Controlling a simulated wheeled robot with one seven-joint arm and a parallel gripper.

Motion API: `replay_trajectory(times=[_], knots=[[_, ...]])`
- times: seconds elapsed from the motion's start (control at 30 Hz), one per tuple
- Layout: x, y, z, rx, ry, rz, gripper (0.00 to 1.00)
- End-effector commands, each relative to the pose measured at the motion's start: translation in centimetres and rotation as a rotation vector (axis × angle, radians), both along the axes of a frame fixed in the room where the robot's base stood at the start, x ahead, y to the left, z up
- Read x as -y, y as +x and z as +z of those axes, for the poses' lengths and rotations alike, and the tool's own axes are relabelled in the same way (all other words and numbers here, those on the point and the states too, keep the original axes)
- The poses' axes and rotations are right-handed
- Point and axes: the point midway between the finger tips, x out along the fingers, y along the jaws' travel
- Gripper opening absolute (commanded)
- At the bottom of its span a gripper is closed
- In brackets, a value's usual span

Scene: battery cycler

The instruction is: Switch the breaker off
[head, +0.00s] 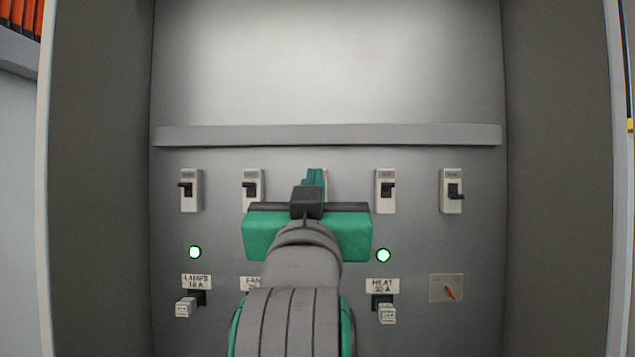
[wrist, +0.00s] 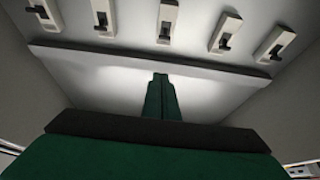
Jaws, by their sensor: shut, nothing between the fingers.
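A row of several white breakers with dark levers is on the grey panel in the head view: far left (head: 197,190), second (head: 259,180), right of centre (head: 385,207) and far right (head: 451,208). The middle breaker (head: 326,182) is mostly hidden behind my gripper, and its lever does not show there. My green gripper (head: 314,177) is in front of it, fingers together and empty. In the wrist view the fingertips (wrist: 160,77) overlap the ledge, and the breakers, such as the middle one (wrist: 168,18), lie beyond. I cannot tell whether the fingertips touch anything.
A grey ledge (head: 325,135) runs across the panel above the breakers. Green lamps glow at left (head: 195,252) and right (head: 383,255). Labelled switches or plugs stick out below, at LAMPS (head: 184,308) and HEAT (head: 387,315). An orange pointer (head: 450,292) is lower right. Cabinet walls stand on both sides.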

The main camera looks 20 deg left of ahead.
Motion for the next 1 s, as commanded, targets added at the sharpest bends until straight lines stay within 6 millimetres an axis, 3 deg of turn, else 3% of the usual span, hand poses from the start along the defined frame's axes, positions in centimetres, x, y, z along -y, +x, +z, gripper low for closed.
replay_trajectory(times=[0.37,0.9,1.0], knots=[[-0.3,0.6,0.2,-0.001,-0.001,0.001,0.00],[-2.2,8.1,3.9,-0.001,0.001,-0.002,0.00],[-2.5,9.0,3.7,-0.002,0.000,-0.001,0.00]])
